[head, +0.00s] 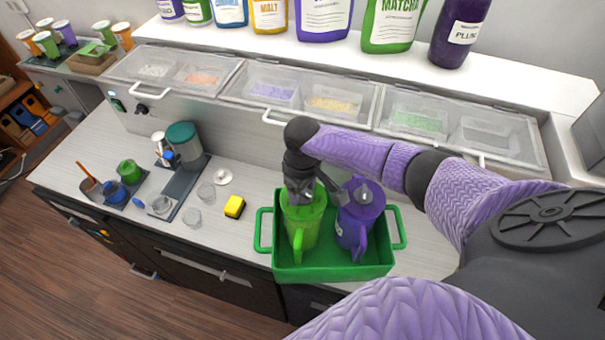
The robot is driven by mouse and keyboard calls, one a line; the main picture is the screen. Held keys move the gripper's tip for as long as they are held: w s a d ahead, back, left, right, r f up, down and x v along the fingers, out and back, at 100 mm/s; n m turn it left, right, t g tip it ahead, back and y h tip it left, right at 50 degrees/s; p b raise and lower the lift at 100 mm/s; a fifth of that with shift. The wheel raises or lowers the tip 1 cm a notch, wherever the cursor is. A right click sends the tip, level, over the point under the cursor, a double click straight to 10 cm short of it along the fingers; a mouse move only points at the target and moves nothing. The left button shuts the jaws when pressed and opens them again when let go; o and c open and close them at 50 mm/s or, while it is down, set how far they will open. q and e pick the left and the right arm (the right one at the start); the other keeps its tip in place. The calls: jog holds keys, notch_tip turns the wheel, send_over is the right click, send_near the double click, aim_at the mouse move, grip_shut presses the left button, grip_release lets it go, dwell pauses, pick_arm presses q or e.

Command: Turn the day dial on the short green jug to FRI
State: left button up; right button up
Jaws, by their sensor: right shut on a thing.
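The short green jug (301,226) stands upright in a green tray (335,273), left of a purple jug (358,222). My right gripper (303,197) reaches down from above onto the top of the green jug and is shut there. The gripper covers most of the jug's lid, so the day dial and its lettering are hidden. What exactly the fingers hold is too small to see, but it is at the jug's top. The purple jug's lid shows a grey knob. My left gripper is not in view.
A grinder-like machine (184,142) stands further left. Clear-lidded bins (271,92) line the back below a shelf of bottles.

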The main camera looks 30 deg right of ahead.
jog(key=o, duration=1.3)
notch_tip(320, 180, up, 10)
